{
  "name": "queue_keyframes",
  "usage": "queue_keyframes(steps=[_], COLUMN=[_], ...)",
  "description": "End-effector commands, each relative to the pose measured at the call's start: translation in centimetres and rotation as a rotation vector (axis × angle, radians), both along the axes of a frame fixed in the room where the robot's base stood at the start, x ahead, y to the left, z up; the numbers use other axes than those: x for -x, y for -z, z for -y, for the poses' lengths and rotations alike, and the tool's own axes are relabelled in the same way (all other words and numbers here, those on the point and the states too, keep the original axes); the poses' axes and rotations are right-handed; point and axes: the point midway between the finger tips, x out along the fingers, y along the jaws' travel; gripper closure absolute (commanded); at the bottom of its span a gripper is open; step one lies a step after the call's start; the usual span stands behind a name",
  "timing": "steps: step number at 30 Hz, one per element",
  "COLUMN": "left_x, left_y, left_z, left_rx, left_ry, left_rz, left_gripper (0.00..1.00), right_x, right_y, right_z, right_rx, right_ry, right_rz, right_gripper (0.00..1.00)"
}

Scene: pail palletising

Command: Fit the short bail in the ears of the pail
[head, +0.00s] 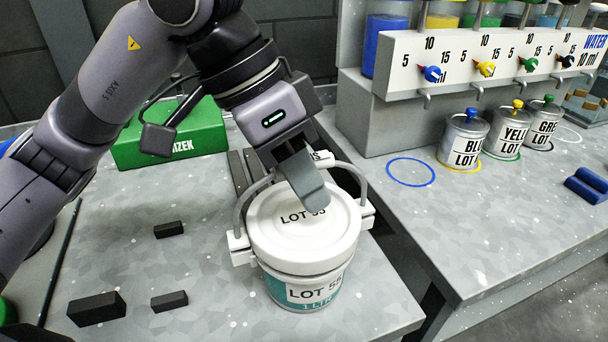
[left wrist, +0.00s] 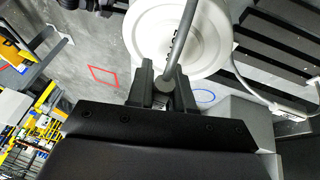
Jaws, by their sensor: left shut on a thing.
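The pail (head: 300,292) stands on the grey table with a white lid marked LOT 55 (head: 290,235). White ears stick out at its left (head: 240,247) and right (head: 367,212). My left gripper (head: 308,188) is above the lid, shut on the middle of the grey bail (head: 243,208), which arches over the lid. The bail's legs come down by the two ears; I cannot tell whether its ends sit in them. In the left wrist view the grey bail (left wrist: 183,45) passes between my fingers (left wrist: 162,88), with the white lid (left wrist: 150,35) beyond. My right gripper is not in view.
A green case (head: 185,138) lies behind on the left. Several black blocks (head: 97,309) lie on the table at left. Across a gap, the right bench holds a dispenser with knobs (head: 480,65), small labelled cans (head: 463,142) and an empty blue ring (head: 411,172).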

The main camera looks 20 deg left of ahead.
Motion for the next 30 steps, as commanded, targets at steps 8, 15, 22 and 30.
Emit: queue_keyframes(steps=[8,15,22,30], left_x=[0.0,0.0,0.0,0.5], left_y=[0.6,0.6,-0.3,-4.3], left_z=[0.0,0.0,-0.4,-2.1], left_rx=[0.001,0.000,0.000,0.001], left_ry=[0.000,0.000,-0.002,-0.001], left_rz=[0.001,0.000,0.003,0.003], left_gripper=[0.73,0.50,0.50,0.50], right_x=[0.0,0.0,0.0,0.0], right_y=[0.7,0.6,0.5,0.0], right_z=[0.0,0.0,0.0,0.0], right_rx=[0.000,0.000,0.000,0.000], right_ry=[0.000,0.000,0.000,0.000], right_rz=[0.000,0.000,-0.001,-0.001], right_gripper=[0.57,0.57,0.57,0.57])
